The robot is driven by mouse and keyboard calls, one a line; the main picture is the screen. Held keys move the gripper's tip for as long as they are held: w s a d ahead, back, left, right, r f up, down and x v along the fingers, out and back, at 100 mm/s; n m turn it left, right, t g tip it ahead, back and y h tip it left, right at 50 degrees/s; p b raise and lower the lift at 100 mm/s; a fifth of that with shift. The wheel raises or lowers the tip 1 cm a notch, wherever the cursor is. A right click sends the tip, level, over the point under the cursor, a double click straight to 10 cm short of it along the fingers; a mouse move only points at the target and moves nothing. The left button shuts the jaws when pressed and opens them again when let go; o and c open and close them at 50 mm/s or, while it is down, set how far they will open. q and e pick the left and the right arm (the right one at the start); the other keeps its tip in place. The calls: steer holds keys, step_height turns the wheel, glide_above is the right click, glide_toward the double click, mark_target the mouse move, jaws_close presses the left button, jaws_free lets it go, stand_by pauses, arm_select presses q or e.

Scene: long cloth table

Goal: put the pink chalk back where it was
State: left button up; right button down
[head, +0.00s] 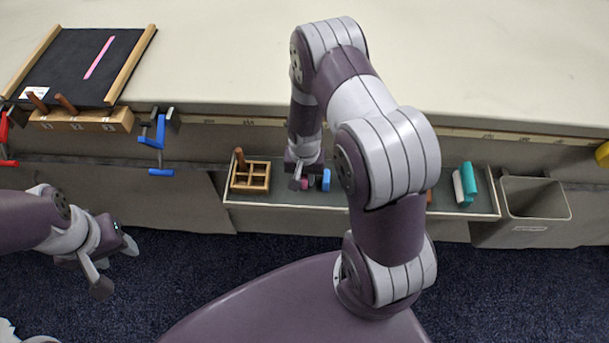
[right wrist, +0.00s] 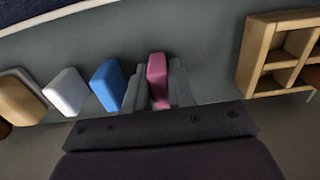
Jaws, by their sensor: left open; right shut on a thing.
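The pink chalk (right wrist: 157,72) is a stubby block between the fingers of my right gripper in the right wrist view. In the head view its pink end (head: 304,184) shows beside the right gripper (head: 300,178), low over the tray. The gripper is shut on it; whether the chalk touches the tray floor I cannot tell. A blue block (right wrist: 107,84) stands close to the left in the wrist view, with a white block (right wrist: 66,92) beyond it. My left gripper (head: 117,266) is open and empty, away from the table at the lower left.
The tray (head: 275,204) hangs along the table front and holds a wooden divided box (head: 250,178) and a teal piece (head: 469,181). A bin (head: 533,199) is at right. A dark board (head: 75,62) with a pink stroke (head: 99,58) lies behind a numbered wooden block (head: 80,121).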

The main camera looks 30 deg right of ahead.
steer(key=shift+f, duration=0.1)
steer(key=c, duration=1)
jaws_free()
steer(key=shift+f, duration=0.1)
steer(key=shift+o, duration=0.2)
steer(key=shift+r, duration=0.4)
step_height(320, 180, up, 12)
steer(key=p, duration=0.1)
steer(key=s+a+r+n+p, duration=0.2)
steer(key=s+r+n, duration=0.1)
steer(key=r, duration=0.4)
steer(key=s+a+r+n+t+p, duration=0.1)
steer(key=s+a+r+n+p, duration=0.2)
steer(key=s+r, duration=0.3)
step_height(320, 180, up, 2)
steer(key=shift+a+r+n, duration=0.1)
steer(key=shift+a+n, duration=0.05)
steer(key=shift+n, duration=0.15)
